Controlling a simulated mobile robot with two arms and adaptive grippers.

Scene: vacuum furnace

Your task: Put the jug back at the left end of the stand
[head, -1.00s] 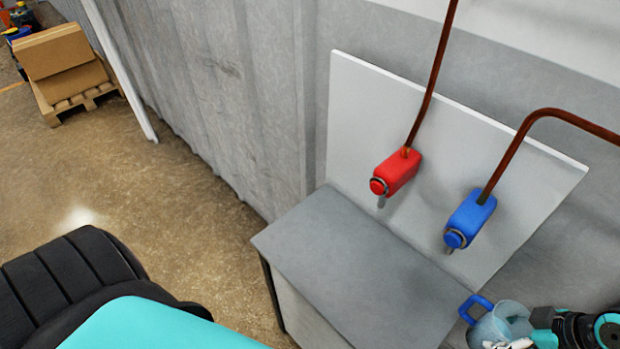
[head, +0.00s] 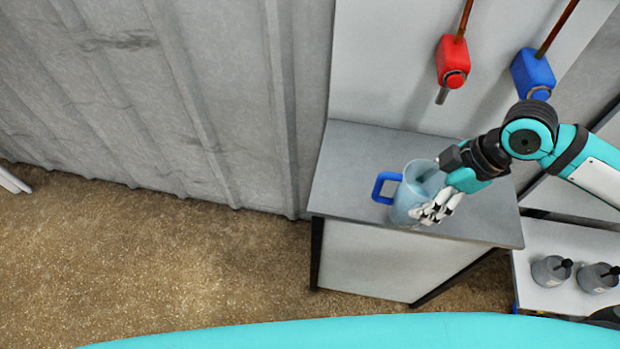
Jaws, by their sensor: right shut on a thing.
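The jug (head: 405,196) is translucent pale blue, with a blue handle on its left side, and looks about upright. My right gripper (head: 436,208) comes in from the right and is shut on the jug's right side; its white fingers partly hide the jug. The stand (head: 350,165) has a grey top and pale side panels. The jug is over the middle part of the stand's top, right of its left end. I cannot tell whether its base touches the top. My left gripper is not in view.
A red tap box (head: 452,62) and a blue one (head: 532,73) hang on the white back panel, behind the jug. A white shelf (head: 535,240) with grey containers is at the right. The stand's left end is bare, and open floor lies left of it.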

